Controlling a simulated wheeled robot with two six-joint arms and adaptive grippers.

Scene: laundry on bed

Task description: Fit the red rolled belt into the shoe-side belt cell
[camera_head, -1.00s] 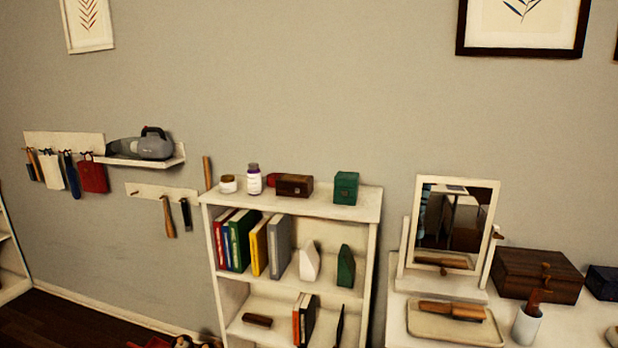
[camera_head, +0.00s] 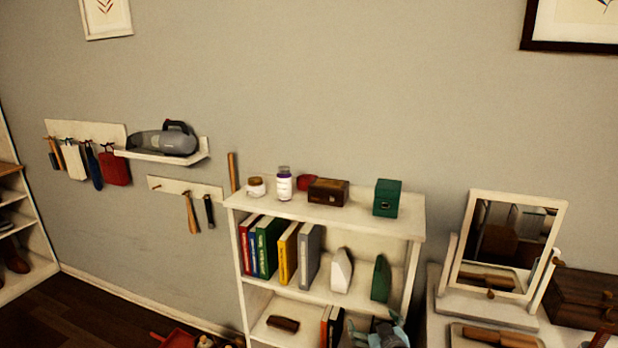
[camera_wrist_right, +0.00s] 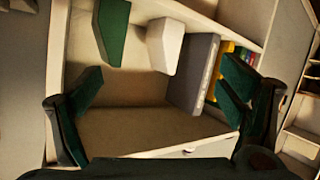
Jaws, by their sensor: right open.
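A small red rounded object (camera_head: 307,182) sits on top of the white bookshelf (camera_head: 330,214), behind a dark brown box. It may be the red rolled belt, but it is too small to be sure. I cannot make out the belt cell; a shelf unit with shoes (camera_head: 15,258) stands at the left edge. My right gripper (camera_head: 379,326) is at the bottom of the head view, in front of the bookshelf's lower part. In the right wrist view my right gripper (camera_wrist_right: 162,68) is open and empty, facing the bookshelf. My left gripper is not in view.
The bookshelf holds several books (camera_head: 268,246), a white bookend (camera_head: 341,271), a green bookend (camera_head: 380,278) and a green box (camera_head: 387,197) on top. A mirror (camera_head: 508,246) stands at right. A handheld vacuum (camera_head: 163,140) rests on a wall shelf. Dark floor shows at lower left.

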